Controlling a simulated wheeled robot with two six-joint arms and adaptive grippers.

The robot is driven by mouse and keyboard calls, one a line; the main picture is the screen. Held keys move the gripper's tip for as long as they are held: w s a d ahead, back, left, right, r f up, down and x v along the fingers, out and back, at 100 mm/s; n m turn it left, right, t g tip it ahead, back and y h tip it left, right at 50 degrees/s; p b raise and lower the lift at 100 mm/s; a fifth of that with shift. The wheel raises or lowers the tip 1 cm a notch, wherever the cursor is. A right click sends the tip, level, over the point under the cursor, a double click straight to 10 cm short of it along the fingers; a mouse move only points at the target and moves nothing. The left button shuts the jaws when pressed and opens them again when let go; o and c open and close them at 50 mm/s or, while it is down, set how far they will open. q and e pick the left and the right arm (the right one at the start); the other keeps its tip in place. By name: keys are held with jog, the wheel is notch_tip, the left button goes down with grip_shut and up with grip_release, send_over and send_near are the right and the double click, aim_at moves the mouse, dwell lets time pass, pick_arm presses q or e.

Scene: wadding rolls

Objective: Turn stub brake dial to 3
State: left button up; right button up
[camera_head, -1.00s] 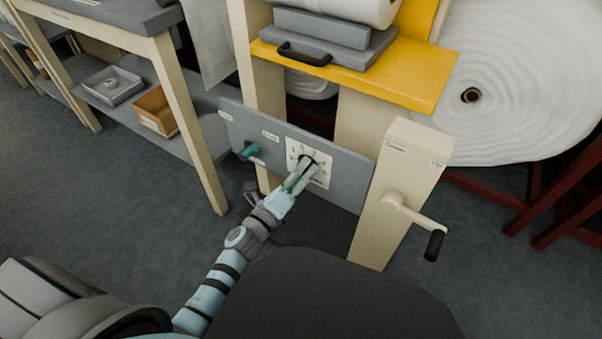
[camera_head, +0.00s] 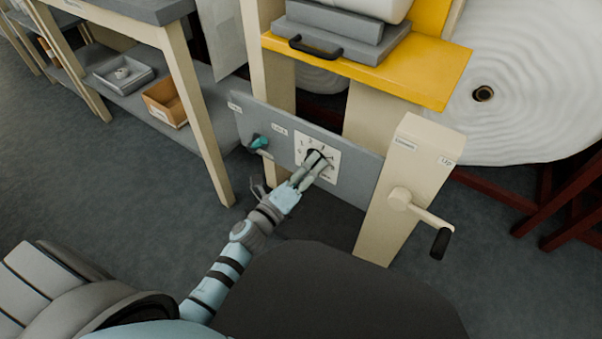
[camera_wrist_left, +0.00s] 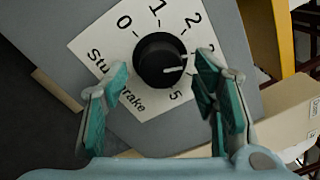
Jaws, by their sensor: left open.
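The stub brake dial is a black round knob (camera_wrist_left: 158,58) on a white numbered plate (camera_wrist_left: 92,42), lettered "Stub brake". In the wrist view its white mark points right and slightly down, towards the right-hand finger. The numerals 0, 1, 2 and 5 are readable; the finger hides part of the scale between 2 and 5. My left gripper (camera_wrist_left: 161,70) is open, with one teal-padded finger on each side of the knob in the picture and gaps visible. The head view shows the gripper (camera_head: 314,168) in front of the plate (camera_head: 331,157), partly covering the knob.
A teal-handled control (camera_head: 259,142) sits left of the dial on the grey panel (camera_head: 358,182). A cream post with a crank (camera_head: 425,215) stands to the right. A yellow shelf (camera_head: 400,77) is above. A workbench (camera_head: 190,100) stands to the left.

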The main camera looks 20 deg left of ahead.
pick_arm(q)
jog(key=v, duration=1.1)
jog(key=shift+s, duration=0.25)
